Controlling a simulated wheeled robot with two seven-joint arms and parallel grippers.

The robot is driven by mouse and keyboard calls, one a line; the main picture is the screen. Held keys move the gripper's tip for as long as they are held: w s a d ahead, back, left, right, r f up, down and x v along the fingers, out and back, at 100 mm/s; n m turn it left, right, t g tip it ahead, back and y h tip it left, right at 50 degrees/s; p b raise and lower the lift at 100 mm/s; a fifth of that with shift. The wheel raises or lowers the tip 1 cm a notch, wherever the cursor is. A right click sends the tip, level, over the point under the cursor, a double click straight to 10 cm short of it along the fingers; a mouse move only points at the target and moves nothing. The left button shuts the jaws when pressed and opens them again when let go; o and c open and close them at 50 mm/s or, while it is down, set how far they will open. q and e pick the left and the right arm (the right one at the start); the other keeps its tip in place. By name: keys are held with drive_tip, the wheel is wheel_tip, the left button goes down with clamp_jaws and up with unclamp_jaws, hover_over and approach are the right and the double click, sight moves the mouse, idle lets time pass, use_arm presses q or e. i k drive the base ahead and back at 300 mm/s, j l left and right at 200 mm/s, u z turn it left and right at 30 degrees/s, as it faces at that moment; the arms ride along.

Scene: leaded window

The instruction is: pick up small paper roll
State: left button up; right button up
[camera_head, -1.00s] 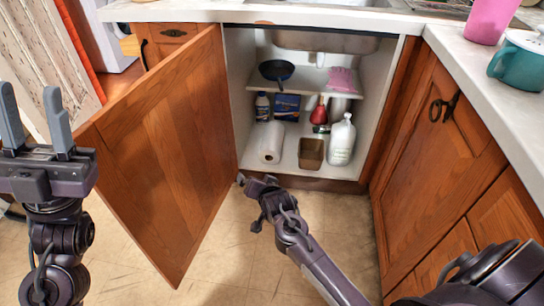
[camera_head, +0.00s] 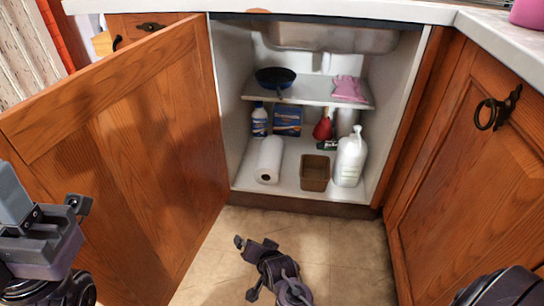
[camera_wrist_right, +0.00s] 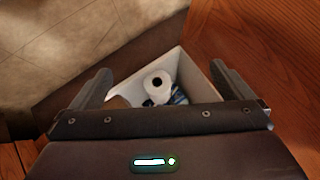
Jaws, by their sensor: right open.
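The small white paper roll (camera_head: 269,160) lies on the cabinet floor at the left, its round end facing out. In the right wrist view the roll (camera_wrist_right: 157,82) shows its end and dark core hole between my fingers, at some distance beyond them. My right gripper (camera_head: 254,254) is open and empty, low in front of the cabinet, apart from the roll. My left gripper (camera_head: 45,203) is at the left edge by the open door, its fingers apart and nothing between them.
The open wooden door (camera_head: 130,150) stands left of the cabinet. A brown bin (camera_head: 315,173) and white jug (camera_head: 350,158) stand right of the roll; a blue box (camera_head: 288,120) and bottle (camera_head: 260,120) stand behind. A shelf (camera_head: 310,92) holds a dark pan and pink gloves.

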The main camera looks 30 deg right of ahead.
sight(269, 164)
drive_tip(key=i+l, duration=1.3)
